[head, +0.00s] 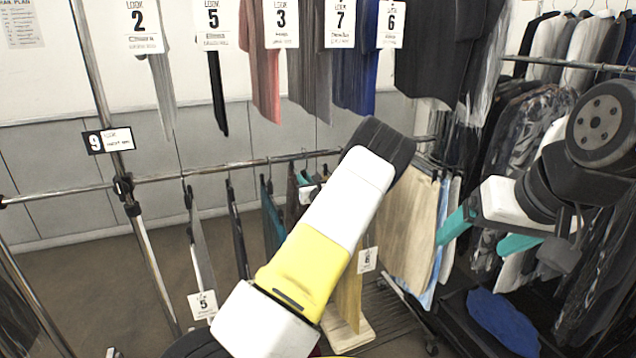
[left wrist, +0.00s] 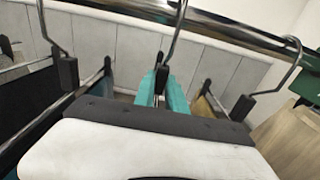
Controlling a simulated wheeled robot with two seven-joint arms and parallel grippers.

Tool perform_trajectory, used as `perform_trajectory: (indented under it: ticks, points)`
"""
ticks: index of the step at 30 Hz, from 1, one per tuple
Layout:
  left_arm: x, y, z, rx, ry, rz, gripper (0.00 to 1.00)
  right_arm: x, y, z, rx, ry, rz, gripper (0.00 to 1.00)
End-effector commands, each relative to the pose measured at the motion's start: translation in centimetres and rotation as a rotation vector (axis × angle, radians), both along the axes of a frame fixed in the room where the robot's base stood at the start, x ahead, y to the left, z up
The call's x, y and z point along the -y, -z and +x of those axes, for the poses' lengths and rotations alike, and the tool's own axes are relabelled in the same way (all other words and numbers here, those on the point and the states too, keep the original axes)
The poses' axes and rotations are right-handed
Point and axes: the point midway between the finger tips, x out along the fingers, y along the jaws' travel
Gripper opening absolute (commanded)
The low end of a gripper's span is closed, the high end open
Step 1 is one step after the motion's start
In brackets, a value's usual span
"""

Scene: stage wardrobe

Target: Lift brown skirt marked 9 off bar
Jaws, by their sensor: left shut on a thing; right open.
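A black sign marked 9 (head: 107,140) is on the rack upright. My right gripper (head: 487,235) is open and empty at the right.
Neighbouring hangers (left wrist: 275,88) flank my left gripper closely. Tan garments (head: 410,225) hang right of my arm, a garment tagged 5 (head: 202,303) to the left. Numbered costumes hang above. A blue cloth (head: 503,318) lies low at the right.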

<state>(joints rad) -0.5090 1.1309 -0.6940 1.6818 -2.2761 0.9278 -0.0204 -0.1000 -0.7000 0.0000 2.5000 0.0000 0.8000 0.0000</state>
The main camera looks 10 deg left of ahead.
Motion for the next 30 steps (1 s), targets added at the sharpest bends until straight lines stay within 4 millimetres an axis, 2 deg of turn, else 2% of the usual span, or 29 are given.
perform_trajectory:
  ticks: [15, 30]
  points:
    - [0.0, -2.2, 0.0, 0.003, 0.000, 0.001, 0.00, 0.0, 0.0, 0.0, 0.000, 0.000, 0.000, 0.82]
    - [0.3, -2.4, -0.3, 0.003, 0.000, 0.001, 0.00, 0.0, 0.0, 0.0, 0.000, 0.000, 0.000, 0.82]
